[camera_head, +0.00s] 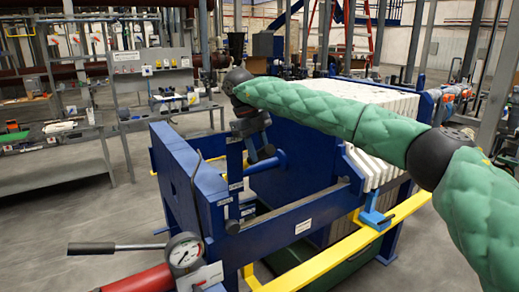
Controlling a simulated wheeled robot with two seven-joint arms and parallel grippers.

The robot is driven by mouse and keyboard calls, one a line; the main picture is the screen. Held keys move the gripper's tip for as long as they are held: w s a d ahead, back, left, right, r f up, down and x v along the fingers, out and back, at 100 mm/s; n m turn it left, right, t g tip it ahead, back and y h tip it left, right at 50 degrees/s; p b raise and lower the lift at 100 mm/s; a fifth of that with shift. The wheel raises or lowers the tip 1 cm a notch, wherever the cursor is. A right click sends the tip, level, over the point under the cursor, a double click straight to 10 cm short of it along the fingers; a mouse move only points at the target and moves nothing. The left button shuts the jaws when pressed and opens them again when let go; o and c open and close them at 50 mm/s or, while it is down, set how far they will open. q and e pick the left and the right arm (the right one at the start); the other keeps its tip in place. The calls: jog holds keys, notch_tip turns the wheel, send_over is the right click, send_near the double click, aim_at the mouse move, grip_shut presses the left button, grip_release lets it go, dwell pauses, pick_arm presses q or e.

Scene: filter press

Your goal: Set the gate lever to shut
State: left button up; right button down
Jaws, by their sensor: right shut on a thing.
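My right arm comes in from the right in a green padded sleeve and reaches over the blue filter press (300,215). My right gripper (261,154) points down at the press, beside a dark blue upright (234,165) near the blue end plate. It is shut on what looks like the gate lever, which is mostly hidden by the hand. A round blue bar (268,163) shows right behind the fingertips. I cannot read the lever's marked positions from here. My left gripper is not in view.
A pressure gauge (184,254), a red cylinder (140,281) and a black-gripped pump handle (92,248) are at the front left. A yellow rail (330,262) runs along the press front. White plates (372,112) stack behind my arm. Grey floor is open at left.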

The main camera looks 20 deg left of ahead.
jog(key=shift+w+r, duration=0.1)
jog(key=shift+r, duration=0.3)
jog(key=c, duration=1.4)
grip_release()
jog(key=shift+a, duration=0.1)
jog(key=shift+c, duration=0.2)
jog(key=o, duration=0.3)
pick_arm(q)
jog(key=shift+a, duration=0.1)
pick_arm(e)
jog(key=shift+o, duration=0.4)
jog(key=shift+a+f, duration=0.1)
jog(key=shift+f, duration=0.1)
jog(key=shift+a+r+b, duration=0.1)
jog(key=shift+r+b, duration=0.2)
jog(key=shift+r, duration=0.15)
jog(key=b+v, duration=0.1)
jog(key=v, duration=0.4)
jog(key=shift+b, duration=0.35)
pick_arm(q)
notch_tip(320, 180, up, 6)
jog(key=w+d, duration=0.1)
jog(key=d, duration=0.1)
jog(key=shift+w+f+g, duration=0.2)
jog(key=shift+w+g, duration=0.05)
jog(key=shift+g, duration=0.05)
pick_arm(e)
jog(key=shift+v, duration=0.95)
